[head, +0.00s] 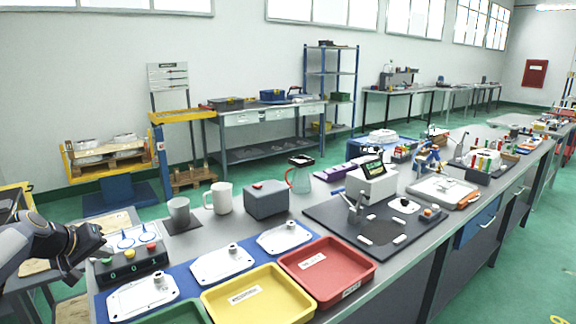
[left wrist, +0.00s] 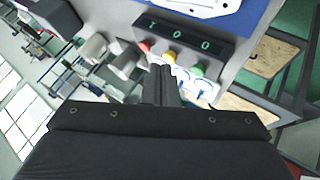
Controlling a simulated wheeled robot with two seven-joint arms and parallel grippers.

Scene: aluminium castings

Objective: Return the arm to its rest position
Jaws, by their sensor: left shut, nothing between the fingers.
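My left gripper (head: 100,254) comes in from the left edge in the head view. It is above the left end of the workbench, beside the dark button box (head: 130,262) with its small display and coloured buttons. In the left wrist view the fingers (left wrist: 161,72) are together and empty, and they overlap the picture of the buttons on the box (left wrist: 188,50). Whether they touch the box I cannot tell. My right gripper is in neither view.
White castings (head: 222,264) lie on a blue mat. Yellow (head: 258,296) and red (head: 328,270) trays stand at the front edge. A grey cup (head: 179,212), a white mug (head: 221,197) and a grey box (head: 266,200) stand behind.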

